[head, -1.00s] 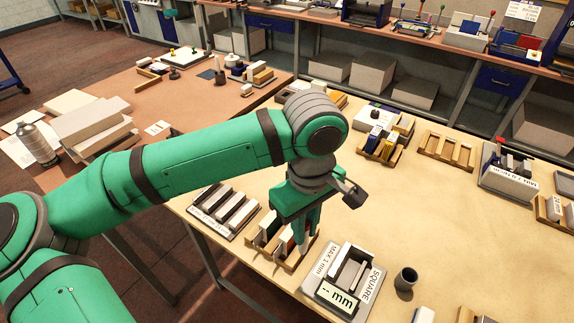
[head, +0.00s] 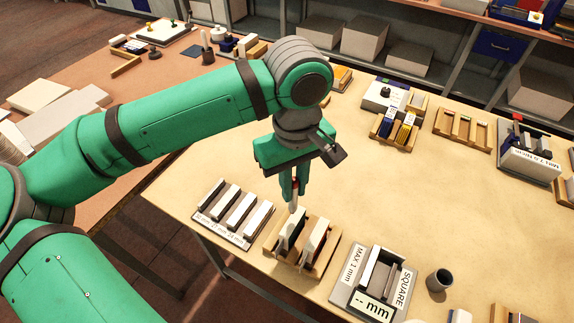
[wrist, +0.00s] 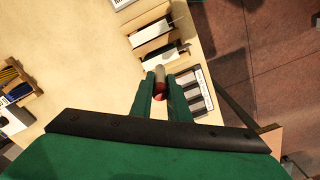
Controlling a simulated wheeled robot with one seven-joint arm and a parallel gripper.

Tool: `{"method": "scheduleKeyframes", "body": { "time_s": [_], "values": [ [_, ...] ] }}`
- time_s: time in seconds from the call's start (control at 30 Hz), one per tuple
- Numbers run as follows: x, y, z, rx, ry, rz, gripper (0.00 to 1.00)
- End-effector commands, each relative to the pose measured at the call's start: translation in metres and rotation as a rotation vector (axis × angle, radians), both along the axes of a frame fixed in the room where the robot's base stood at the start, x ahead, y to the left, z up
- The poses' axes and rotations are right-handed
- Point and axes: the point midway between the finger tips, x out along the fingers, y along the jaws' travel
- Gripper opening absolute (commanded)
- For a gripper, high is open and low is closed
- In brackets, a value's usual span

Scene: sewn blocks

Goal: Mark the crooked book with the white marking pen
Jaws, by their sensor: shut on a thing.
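My gripper (head: 293,190) is shut on a white marking pen (head: 292,207) with a red end, held tip down. The pen also shows between the fingers in the wrist view (wrist: 159,76). In the head view it is at the back edge of a wooden rack (head: 272,251); I cannot tell whether it touches anything. The rack holds a book block with a dark side (head: 292,232) and one with a reddish-brown side (head: 315,240). Both stand on edge. I cannot tell which book is crooked, or see any mark.
A labelled tray (head: 205,221) with several white blocks stands left of the rack. A grey gauge (head: 352,303) reading "-- mm" and a dark cup (head: 439,280) stand to its right. More racks (head: 462,130) stand farther back. The middle table is clear.

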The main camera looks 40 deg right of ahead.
Motion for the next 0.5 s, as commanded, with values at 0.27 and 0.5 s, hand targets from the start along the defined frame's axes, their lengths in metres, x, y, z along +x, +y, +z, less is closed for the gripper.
{"method": "scheduleKeyframes", "body": {
  "time_s": [0.27,0.5],
  "values": [
    [0.002,0.002,0.023,0.002,0.001,-0.454,0.0],
    [0.0,0.001,0.034,0.0,0.001,-0.694,0.0]
  ]
}}
